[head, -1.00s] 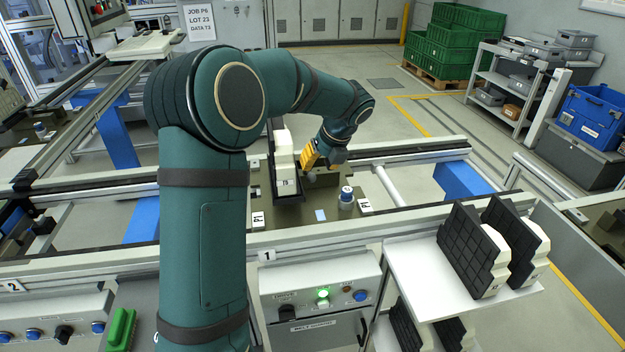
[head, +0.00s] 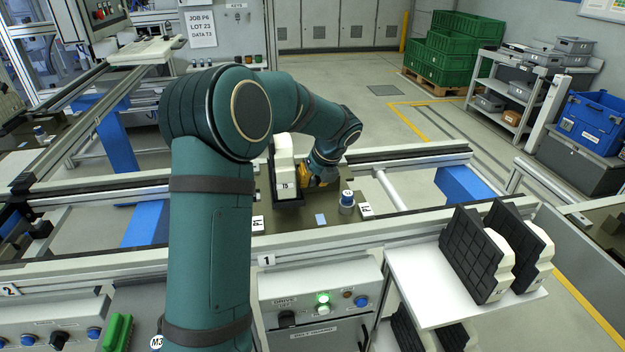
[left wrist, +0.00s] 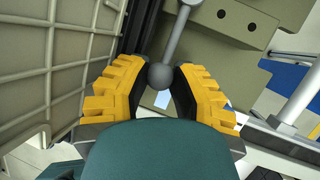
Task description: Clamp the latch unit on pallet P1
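The latch unit (head: 285,166), a white stepped block with a dark plate and a small label, stands upright on pallet P1 (head: 302,221), an olive plate with P1 labels. My left gripper (head: 312,182) is low at the unit's right side, its fingers partly hidden in the head view. In the left wrist view, its yellow fingers (left wrist: 161,78) flank the dark ball knob (left wrist: 161,76) of a grey lever (left wrist: 177,35). The knob fills the gap between the fingertips, and they appear closed on it. A ribbed grey panel (left wrist: 55,60) rises close on the left. My right gripper is out of view.
A blue-topped post (head: 347,201) stands on the pallet's right part. A control box (head: 320,298) with a lit green button is in front. Spare units stand on a white shelf (head: 415,285) at right. Rails (head: 400,220) border the pallet.

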